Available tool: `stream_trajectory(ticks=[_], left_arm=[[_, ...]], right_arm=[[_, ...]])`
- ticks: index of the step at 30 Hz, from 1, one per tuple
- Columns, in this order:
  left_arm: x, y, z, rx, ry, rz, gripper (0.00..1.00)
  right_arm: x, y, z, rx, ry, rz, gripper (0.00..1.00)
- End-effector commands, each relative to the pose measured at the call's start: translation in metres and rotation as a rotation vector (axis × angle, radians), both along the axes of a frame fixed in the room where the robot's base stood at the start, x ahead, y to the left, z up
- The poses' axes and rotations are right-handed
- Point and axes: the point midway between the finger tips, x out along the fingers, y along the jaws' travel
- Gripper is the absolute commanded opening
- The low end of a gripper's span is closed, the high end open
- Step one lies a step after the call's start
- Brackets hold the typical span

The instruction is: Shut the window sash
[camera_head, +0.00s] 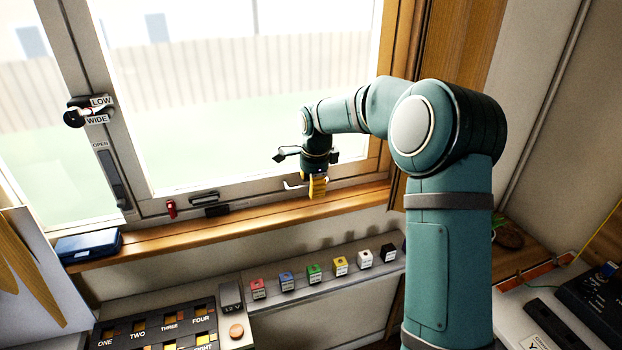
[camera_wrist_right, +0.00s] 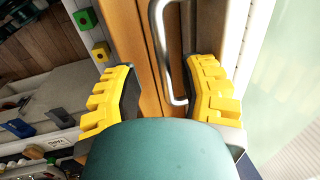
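The window sash (camera_head: 268,186) is a pale frame around a large clear pane in the head view. I cannot tell from this angle how far it stands open. A silver bar handle (camera_wrist_right: 163,60) shows in the wrist view, and its near end lies between the fingers of my right gripper (camera_wrist_right: 167,95). The yellow fingers are spread apart, with visible space on both sides of the bar. In the head view my right gripper (camera_head: 317,187) points down just above the wooden sill, at the sash's lower rail. My left gripper is not in view.
A latch plate with LOW and WIDE labels (camera_head: 90,111) sits on the left post. A blue case (camera_head: 88,246) lies on the wooden sill (camera_head: 240,231). Several coloured cubes, including a red one (camera_head: 258,288), line the ledge below. A button panel (camera_head: 155,328) stands lower left.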

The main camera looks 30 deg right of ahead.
Motion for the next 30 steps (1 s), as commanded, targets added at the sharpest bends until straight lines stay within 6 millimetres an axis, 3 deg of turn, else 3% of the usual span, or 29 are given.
stream_trajectory(ticks=[14, 19, 30], left_arm=[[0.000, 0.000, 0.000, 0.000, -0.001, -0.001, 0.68], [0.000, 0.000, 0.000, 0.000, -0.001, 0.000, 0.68], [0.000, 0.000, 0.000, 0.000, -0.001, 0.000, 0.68]], right_arm=[[0.001, 0.000, 0.006, -0.002, -0.007, 0.000, 0.41], [-0.004, 0.001, 0.028, -0.001, -0.009, 0.000, 0.41], [-0.018, 0.004, 0.098, -0.002, -0.009, 0.000, 0.41]])
